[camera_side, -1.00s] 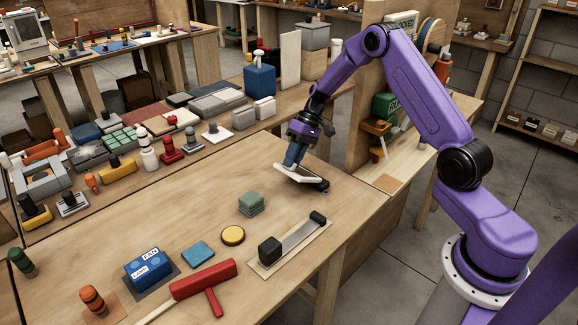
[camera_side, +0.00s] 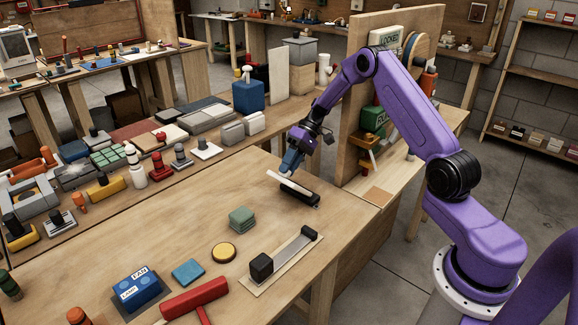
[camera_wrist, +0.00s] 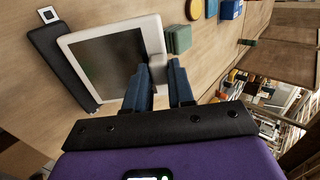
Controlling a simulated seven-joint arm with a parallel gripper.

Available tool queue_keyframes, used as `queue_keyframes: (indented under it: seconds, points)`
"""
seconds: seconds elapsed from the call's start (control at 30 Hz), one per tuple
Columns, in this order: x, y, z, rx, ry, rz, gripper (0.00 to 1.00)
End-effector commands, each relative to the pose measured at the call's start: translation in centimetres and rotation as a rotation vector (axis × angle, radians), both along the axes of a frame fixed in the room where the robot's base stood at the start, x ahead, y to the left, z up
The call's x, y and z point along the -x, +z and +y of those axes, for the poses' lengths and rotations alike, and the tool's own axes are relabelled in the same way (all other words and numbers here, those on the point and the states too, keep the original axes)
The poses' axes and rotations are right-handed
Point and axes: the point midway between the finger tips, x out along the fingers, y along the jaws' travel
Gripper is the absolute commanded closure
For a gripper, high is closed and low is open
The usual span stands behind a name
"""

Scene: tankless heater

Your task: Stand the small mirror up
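The small mirror (camera_wrist: 105,58) has a white frame and a dark glass face in the wrist view. In the side view the mirror (camera_side: 288,183) shows as a thin, tilted white strip. My gripper (camera_wrist: 160,66) has its two blue fingers on either side of a pale grey tab at the mirror's edge, and looks shut on it. In the side view my gripper (camera_side: 290,165) is right above the mirror. A long black bar-like stand (camera_wrist: 62,65) lies along the mirror's opposite edge. In the side view this stand (camera_side: 305,193) is partly behind the mirror. Whether they touch is unclear.
A green block stack (camera_side: 241,218), yellow disc (camera_side: 224,252), blue pad (camera_side: 188,272) and a metal strip with black end blocks (camera_side: 285,258) lie toward the front. A wooden upright panel (camera_side: 365,90) stands at the right. The tabletop (camera_side: 190,215) left of the mirror is bare.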

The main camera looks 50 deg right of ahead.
Motion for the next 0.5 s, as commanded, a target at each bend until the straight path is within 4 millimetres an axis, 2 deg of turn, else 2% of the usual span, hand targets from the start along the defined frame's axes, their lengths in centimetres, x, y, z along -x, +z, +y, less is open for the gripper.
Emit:
queue_keyframes:
  seconds: [0.03, 0.07, 0.1, 0.37, 0.5]
  points:
    - [0.06, 0.02, 0.04, 0.0, 0.003, 0.001, 0.64]
    - [0.06, 0.01, 0.04, 0.0, 0.003, 0.001, 0.54]
    - [0.05, 0.01, 0.04, 0.0, 0.002, 0.002, 0.51]
    - [0.03, 0.04, 0.04, 0.001, 0.001, 0.001, 0.51]
    - [0.0, 0.83, 0.04, 0.001, 0.001, -0.001, 0.51]
